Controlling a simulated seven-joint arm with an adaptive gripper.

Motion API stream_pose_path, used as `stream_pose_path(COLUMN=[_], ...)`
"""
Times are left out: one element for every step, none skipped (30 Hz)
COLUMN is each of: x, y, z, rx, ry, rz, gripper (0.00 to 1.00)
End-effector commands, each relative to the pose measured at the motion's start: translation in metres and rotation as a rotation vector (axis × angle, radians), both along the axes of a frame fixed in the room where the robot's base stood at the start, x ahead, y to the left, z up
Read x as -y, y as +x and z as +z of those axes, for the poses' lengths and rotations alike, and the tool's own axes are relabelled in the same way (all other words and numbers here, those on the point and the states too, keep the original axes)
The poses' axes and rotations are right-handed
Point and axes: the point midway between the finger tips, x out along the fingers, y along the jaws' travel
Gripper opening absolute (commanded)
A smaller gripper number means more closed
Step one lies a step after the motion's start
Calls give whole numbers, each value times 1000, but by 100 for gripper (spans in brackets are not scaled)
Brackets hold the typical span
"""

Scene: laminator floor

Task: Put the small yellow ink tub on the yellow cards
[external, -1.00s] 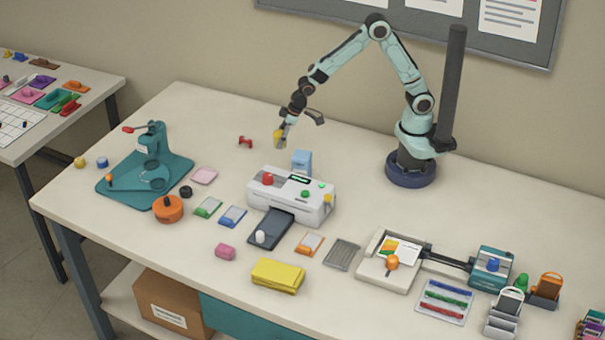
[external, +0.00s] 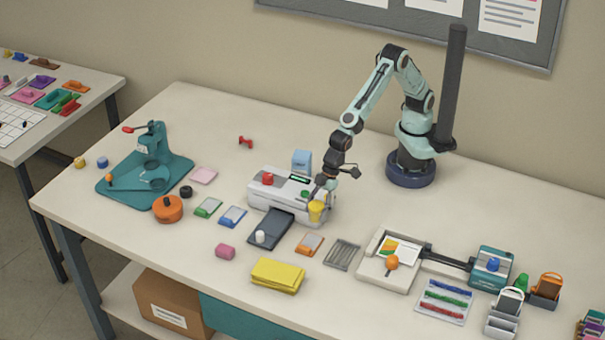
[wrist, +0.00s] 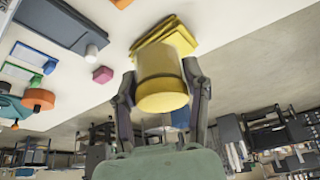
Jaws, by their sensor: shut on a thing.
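My gripper (external: 320,192) is shut on the small yellow ink tub (external: 316,212), over the front right end of the white laminator in the external view. In the wrist view the tub (wrist: 162,82) sits between the two dark fingers of my gripper (wrist: 160,77). The yellow cards (external: 277,276) form a stack near the table's front edge, in front and to the left of the tub in the external view. In the wrist view the stack (wrist: 170,30) shows just beyond the tub, which hides part of it.
The white laminator (external: 262,193) has a dark tray (external: 275,225) with a white cylinder (external: 260,236).

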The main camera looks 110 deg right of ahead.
Motion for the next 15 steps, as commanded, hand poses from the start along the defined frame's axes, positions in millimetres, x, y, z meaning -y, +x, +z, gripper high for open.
stream_pose_path(x=[-8, -12, -17, -21, -25, -28, -31, -33, -37, -39, -41, -43, -44, -45, -46], y=[12, 19, 28, 34, 40, 46, 51, 55, 61, 65, 68, 71, 73, 74, 76], z=[-8, -12, -16, -20, -24, -34, -41, -48, -55, -60, -64, -68, -70, -72, -74], rx=[-2, -2, -2, -2, -3, -4, -4, -4, -3, -3, -3, -2, -2, -1, -1], ry=[-1, -1, 0, 0, -1, -3, -3, -3, -2, -2, -2, -1, 0, 0, 0], rz=[1, 1, 0, 0, 0, 0, 0, -1, -1, -1, -1, -1, -1, -1, -1], gripper=[10, 10, 10, 10, 10, 10, 10, 10, 10, 10, 10, 10, 10, 10, 10])
